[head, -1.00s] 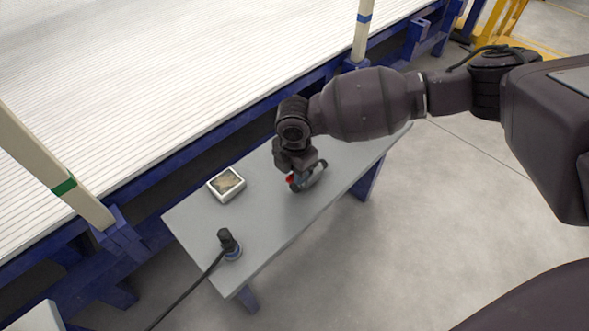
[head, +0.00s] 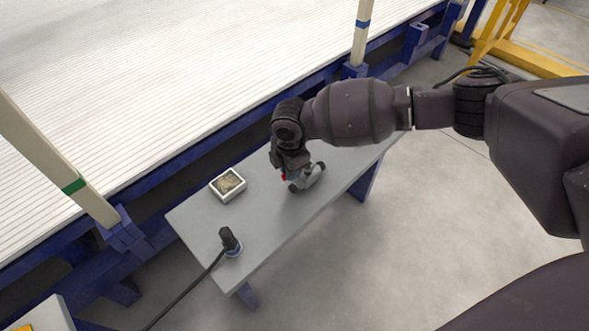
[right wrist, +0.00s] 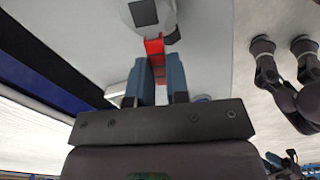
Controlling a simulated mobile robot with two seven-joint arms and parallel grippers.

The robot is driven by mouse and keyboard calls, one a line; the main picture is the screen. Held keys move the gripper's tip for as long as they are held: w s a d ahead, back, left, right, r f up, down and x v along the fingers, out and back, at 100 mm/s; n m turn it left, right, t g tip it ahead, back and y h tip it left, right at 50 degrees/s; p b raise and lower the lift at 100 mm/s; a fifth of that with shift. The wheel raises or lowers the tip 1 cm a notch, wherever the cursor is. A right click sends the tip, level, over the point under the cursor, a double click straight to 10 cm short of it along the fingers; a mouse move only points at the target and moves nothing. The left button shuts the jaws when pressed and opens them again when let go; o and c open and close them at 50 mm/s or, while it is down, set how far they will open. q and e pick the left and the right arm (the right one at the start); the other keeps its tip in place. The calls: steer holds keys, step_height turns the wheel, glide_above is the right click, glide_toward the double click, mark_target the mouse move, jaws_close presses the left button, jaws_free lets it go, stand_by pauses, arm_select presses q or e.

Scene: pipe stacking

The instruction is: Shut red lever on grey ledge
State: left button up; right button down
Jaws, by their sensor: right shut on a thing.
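The grey ledge (head: 265,225) is a narrow bench along the blue rack. A grey valve-like fitting (head: 310,180) rests on it, with a red lever (head: 284,178) at its left side, mostly hidden by my right gripper (head: 287,172). In the right wrist view the red lever (right wrist: 154,46) runs from the fitting (right wrist: 150,14) down between the two blue-grey fingers of my right gripper (right wrist: 158,74), which is shut on it.
A small square white-rimmed tray (head: 228,184) sits left of the gripper on the ledge. A dark cabled device (head: 230,242) stands near the front end. White pipes (head: 170,90) fill the rack behind, between cream posts (head: 55,160). The ledge's middle is clear.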

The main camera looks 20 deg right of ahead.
steer(key=w+d+m+p, duration=0.1)
steer(key=m, duration=0.3)
steer(key=w+d+m+p, duration=0.1)
steer(key=w+m+p, duration=0.1)
steer(key=m, duration=0.3)
steer(key=w+d+m+p, duration=0.1)
steer(key=w+m+p, duration=0.1)
steer(key=m, duration=0.3)
steer(key=shift+w, duration=0.2)
steer(key=shift+w+d+f+m+p, duration=0.1)
steer(key=shift+d+m+p, duration=0.15)
steer(key=shift+m, duration=0.45)
arm_select(q)
steer(key=shift+s+a+r+n+g+y, duration=0.2)
steer(key=shift+s+r+n, duration=0.1)
steer(key=shift+s+n, duration=0.15)
steer(key=shift+s+a+r+n+g+y, duration=0.15)
steer(key=shift+s+r+n, duration=0.15)
steer(key=shift+n, duration=0.25)
steer(key=shift+s+f, duration=0.1)
arm_select(e)
steer(key=c, duration=1.1)
jaws_free()
